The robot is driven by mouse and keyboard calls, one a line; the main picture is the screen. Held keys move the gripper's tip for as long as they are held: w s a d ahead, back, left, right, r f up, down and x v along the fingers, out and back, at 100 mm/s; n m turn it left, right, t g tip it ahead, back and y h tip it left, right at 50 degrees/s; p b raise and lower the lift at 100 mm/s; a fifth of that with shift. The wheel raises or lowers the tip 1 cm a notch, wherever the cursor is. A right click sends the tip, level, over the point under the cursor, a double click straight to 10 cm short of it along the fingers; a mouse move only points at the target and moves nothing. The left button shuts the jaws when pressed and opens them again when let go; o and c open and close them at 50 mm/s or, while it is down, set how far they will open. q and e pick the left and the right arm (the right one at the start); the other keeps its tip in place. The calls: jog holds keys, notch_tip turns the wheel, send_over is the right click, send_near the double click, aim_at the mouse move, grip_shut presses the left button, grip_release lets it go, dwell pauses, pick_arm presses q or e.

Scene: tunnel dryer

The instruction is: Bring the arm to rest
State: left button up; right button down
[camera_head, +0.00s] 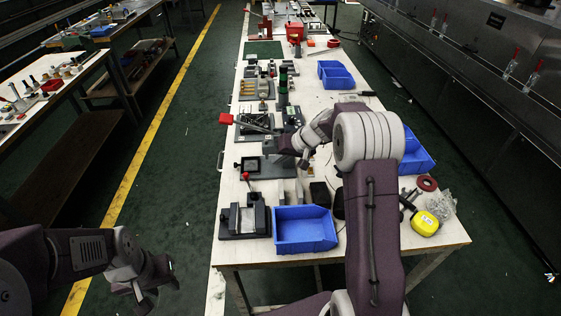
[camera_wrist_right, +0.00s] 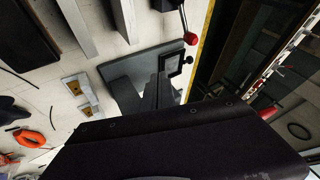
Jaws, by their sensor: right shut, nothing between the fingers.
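My right arm reaches over the long white table (camera_head: 312,98), with its elbow bent and its forearm pointing left. Its gripper (camera_head: 292,153) is shut and empty, above the grey fixtures in the middle of the table. In the right wrist view the shut fingers (camera_wrist_right: 162,90) point at a dark fixture plate (camera_wrist_right: 122,72) beside a red-knobbed lever (camera_wrist_right: 190,38). I cannot tell whether they touch it. My left gripper (camera_head: 152,289) hangs over the floor left of the table, clear of everything; its finger opening is unclear.
A blue bin (camera_head: 304,231) and a dark vise-like block (camera_head: 243,221) stand at the near table end. Another blue bin (camera_head: 416,156) and a yellow tape measure (camera_head: 425,223) lie right of my right arm. Green floor is free between the table and left benches.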

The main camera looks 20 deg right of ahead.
jog(key=shift+w, duration=0.1)
jog(key=s+a+r+n+g+p, duration=0.1)
jog(key=s+a+r+n+p, duration=0.2)
jog(key=s+a+r+p, duration=0.55)
jog(key=s+d+f+g+h, duration=0.2)
jog(key=s+d, duration=0.1)
jog(key=s, duration=0.7)
jog(key=s+d+f+m+g+h, duration=0.1)
jog(key=s+d+f+h, duration=0.1)
jog(key=s, duration=0.8)
jog(key=shift+s+d+f+m+g+b, duration=0.15)
jog(key=shift+d+f+m+g+b, duration=0.2)
jog(key=shift+d+g, duration=0.1)
jog(key=shift+s, duration=0.1)
